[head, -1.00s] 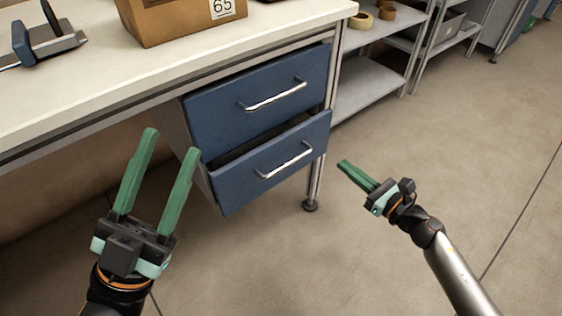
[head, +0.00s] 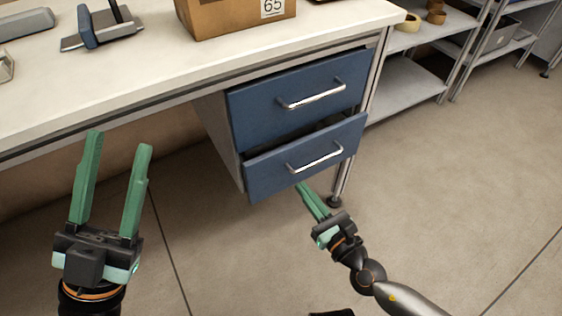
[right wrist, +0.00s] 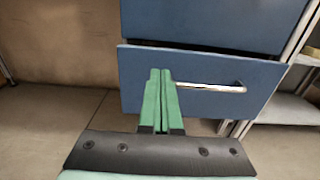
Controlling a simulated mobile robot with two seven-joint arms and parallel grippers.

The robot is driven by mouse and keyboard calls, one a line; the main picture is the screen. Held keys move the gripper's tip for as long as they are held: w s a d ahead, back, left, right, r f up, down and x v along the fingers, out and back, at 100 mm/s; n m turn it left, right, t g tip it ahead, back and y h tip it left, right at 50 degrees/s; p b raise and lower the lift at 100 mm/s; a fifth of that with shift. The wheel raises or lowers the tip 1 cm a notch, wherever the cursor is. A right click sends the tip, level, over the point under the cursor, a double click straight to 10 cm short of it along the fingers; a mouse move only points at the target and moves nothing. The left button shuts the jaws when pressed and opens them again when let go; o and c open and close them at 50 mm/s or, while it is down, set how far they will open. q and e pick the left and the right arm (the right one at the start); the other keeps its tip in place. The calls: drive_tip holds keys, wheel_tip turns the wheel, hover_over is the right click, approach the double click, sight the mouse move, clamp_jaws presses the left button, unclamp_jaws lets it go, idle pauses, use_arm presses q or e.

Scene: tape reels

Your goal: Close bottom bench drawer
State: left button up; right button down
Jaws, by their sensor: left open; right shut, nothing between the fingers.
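The bottom bench drawer (head: 270,178) has a blue front and a silver bar handle (head: 315,158). It sticks out a little, with a dark gap above its front. The drawer front (right wrist: 205,107) and its handle (right wrist: 212,87) also show in the right wrist view. My right gripper (head: 301,187) is shut and empty, its fingertips close to the drawer's lower edge. In the right wrist view, the right gripper (right wrist: 160,72) points at the front, left of the handle; I cannot tell whether it touches. My left gripper (head: 120,140) is open and empty, left of the drawers.
The blue top drawer (head: 300,100) is above. The white bench top (head: 150,75) carries a cardboard box (head: 230,18) and a tape dispenser (head: 95,28). A grey shelf (head: 405,88) stands at the right. The floor (head: 460,190) in front is clear.

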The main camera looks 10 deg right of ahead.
sight(277, 155)
drive_tip(key=x, duration=0.9)
drive_tip(key=shift+w+a, duration=0.15)
drive_tip(key=shift+w, duration=0.15)
drive_tip(key=shift+w, duration=0.1)
drive_tip(key=x, duration=0.3)
drive_tip(key=shift+w+a+b, duration=0.1)
drive_tip(key=shift+w+b, duration=0.15)
drive_tip(key=shift+b, duration=0.15)
drive_tip(key=shift+w+a, duration=0.15)
drive_tip(key=shift+w, duration=0.15)
drive_tip(key=shift+w+r, duration=0.1)
drive_tip(key=shift+r, duration=0.05)
